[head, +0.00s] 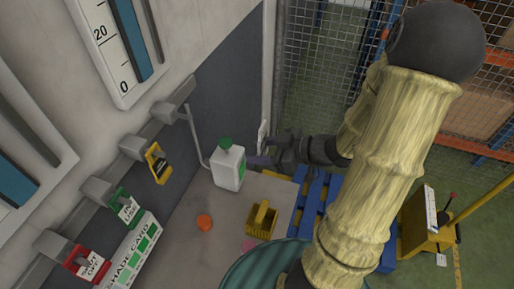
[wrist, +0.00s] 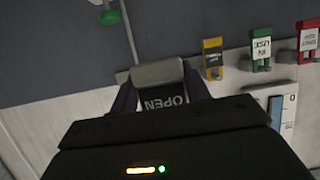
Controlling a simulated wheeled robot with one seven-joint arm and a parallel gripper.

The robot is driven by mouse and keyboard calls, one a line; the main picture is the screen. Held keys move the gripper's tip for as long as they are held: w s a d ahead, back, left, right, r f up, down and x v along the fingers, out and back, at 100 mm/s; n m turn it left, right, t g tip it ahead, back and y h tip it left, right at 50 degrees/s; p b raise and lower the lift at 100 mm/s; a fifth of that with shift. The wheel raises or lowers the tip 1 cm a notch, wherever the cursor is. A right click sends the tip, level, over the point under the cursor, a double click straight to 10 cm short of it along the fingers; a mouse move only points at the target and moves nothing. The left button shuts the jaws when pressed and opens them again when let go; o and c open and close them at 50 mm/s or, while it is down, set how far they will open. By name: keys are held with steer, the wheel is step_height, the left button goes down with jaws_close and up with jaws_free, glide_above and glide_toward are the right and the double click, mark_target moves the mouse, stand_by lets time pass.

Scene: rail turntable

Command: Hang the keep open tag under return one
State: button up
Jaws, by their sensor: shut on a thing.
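My gripper (head: 268,160) is at the right of the wall panel, near the white bottle. In the wrist view its two purple-grey fingers (wrist: 160,98) are shut on a dark tag (wrist: 163,97) reading "OPEN", upside down in the picture. A grey block (wrist: 158,73) shows just beyond the tag; I cannot tell whether they touch. In the head view the tag is not clearly visible. A row of grey brackets runs along the wall; the far one (head: 174,108) shows no tag. No label reading "return one" is legible.
Other brackets carry a yellow tag (head: 157,163), a green tag (head: 125,207) and a red tag (head: 88,264). A white bottle (head: 229,170) with a green cap stands close to my gripper. A yellow caddy (head: 262,220) and an orange piece (head: 204,222) lie on the grey surface.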

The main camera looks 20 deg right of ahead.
steer(key=shift+s+d, duration=0.8)
steer(key=shift+d, duration=0.25)
steer(key=shift+w, duration=0.1)
stand_by(1.2)
